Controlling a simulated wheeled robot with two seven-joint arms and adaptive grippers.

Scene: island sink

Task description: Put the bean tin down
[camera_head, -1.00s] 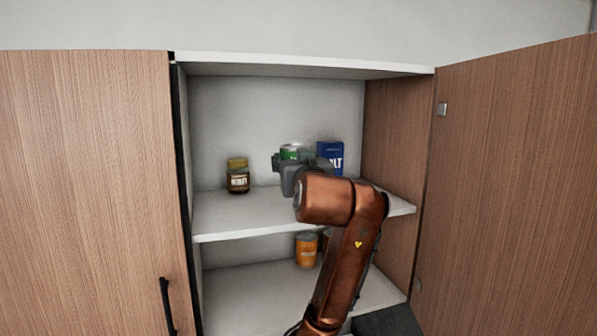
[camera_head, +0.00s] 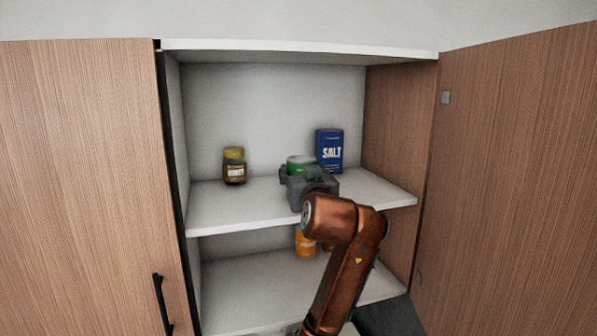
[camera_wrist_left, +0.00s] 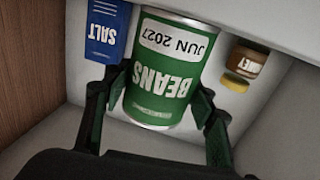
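The green bean tin (camera_head: 300,162) is at the upper shelf of the open cupboard, left of the salt box. Its label shows upside down in the left wrist view (camera_wrist_left: 165,70). My left gripper (camera_head: 302,178) has a finger on either side of the tin, and both appear to touch it (camera_wrist_left: 160,100). The tin looks upright and low over the upper shelf (camera_head: 235,206). The gripper hides its base in the head view, so I cannot tell whether it touches the shelf. My right gripper is not in view.
A blue salt box (camera_head: 329,152) stands close to the right of the tin. A honey jar (camera_head: 235,166) stands to the left, with bare shelf between. An orange container (camera_head: 304,243) is on the lower shelf. Open doors flank the cupboard, left (camera_head: 80,180) and right (camera_head: 520,170).

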